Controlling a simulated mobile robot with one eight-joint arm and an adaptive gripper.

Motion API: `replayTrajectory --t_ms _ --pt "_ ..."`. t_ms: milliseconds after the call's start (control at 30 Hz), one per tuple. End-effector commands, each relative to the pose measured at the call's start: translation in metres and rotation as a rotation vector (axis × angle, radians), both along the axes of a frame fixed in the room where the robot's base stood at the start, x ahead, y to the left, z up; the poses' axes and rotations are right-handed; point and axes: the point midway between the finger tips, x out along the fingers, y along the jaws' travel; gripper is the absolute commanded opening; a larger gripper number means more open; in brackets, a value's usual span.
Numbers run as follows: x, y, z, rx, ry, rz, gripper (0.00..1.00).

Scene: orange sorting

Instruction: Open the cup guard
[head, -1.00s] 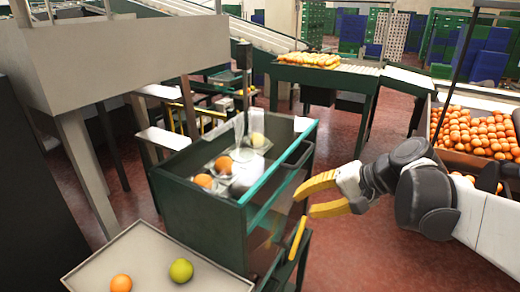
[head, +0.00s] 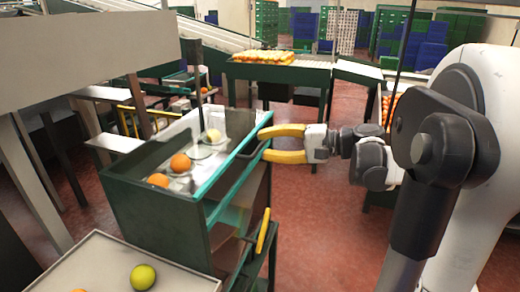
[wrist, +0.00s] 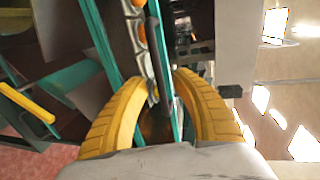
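The cup guard (head: 226,165) shows as a teal-edged panel along the right top side of the green sorting machine (head: 160,215). A dark handle (head: 246,147) stands out from its right side. Orange fruit (head: 181,162) and a pale one (head: 213,135) lie in cups behind the guard. My gripper (head: 263,144) is open, with its yellow fingers at the handle. In the wrist view the dark handle (wrist: 158,60) runs between the spread fingers, beside the teal edge (wrist: 176,95). Contact cannot be told.
A yellow handle (head: 263,231) is on the lower front of the machine. A tray (head: 95,262) with a yellow-green fruit (head: 143,277) is at the front left. A conveyor (head: 300,72) with fruit stands behind. Red floor is open to the right of the machine.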

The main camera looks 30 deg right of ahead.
Motion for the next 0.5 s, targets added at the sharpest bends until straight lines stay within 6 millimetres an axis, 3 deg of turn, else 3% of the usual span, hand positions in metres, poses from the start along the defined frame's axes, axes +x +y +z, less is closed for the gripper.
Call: replayTrajectory --t_ms 167,433,467,500 --pt "0.0111 0.0089 -0.0033 0.000 0.000 0.000 0.32" --pt "0.0124 0.0095 -0.0028 -0.001 0.001 -0.001 0.32" --pt "0.0123 0.0095 -0.0028 -0.001 0.001 -0.001 0.28" --pt "0.0123 0.0095 -0.0028 -0.001 0.001 -0.001 0.16"
